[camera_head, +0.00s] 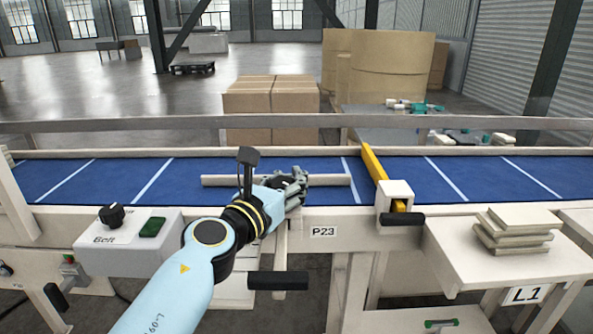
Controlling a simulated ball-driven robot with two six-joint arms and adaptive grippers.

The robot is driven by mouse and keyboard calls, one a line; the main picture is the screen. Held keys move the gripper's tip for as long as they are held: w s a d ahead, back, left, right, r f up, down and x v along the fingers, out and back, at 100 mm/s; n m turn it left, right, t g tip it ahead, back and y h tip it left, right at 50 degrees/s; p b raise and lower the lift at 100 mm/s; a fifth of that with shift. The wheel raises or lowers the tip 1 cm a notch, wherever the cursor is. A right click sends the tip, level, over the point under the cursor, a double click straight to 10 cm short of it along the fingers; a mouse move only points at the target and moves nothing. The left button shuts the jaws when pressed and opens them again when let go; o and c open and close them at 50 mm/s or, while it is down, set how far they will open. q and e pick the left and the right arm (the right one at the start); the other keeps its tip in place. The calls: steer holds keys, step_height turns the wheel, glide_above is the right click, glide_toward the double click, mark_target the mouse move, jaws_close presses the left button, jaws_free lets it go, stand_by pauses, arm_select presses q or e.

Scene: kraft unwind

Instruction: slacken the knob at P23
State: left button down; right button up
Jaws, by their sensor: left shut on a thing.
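The P23 label (323,231) is on the cream front frame of the conveyor, just right of and below my left gripper. My left gripper (296,184) is at the belt's near edge, in front of a pale guide rail (330,180) that lies along the blue belt. Its fingers are closed around the knob at P23, which the gripper itself hides almost entirely. A cream upright post (281,235) shows below the gripper. My right gripper is not in view.
A yellow bar (374,164) crosses the belt (410,180) to the right, with a black handle (402,219). Another black handle (278,280) sticks out below my gripper. A control box (127,238) stands left; stacked plates (514,232) lie on a right shelf (500,265).

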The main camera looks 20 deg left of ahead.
arm_select(q)
steer(key=shift+s+a+f+y, duration=0.1)
steer(key=shift+s+f+y, duration=0.05)
steer(key=shift+f+y, duration=0.35)
steer(key=c, duration=1.7)
jaws_free()
steer(key=shift+c, duration=0.2)
steer(key=o, duration=0.5)
steer(key=shift+s+a+r+n, duration=0.1)
steer(key=shift+a+r+n, duration=0.1)
steer(key=shift+n, duration=0.1)
steer(key=shift+c, duration=0.2)
steer(key=o, duration=0.4)
steer(key=shift+o, duration=0.2)
steer(key=shift+d+r, duration=0.1)
steer(key=s, duration=0.4)
steer(key=s+a, duration=0.1)
steer(key=s, duration=0.2)
steer(key=s+a, duration=0.1)
steer(key=s, duration=0.3)
steer(key=shift+s+a, duration=0.2)
steer(key=shift+s, duration=0.1)
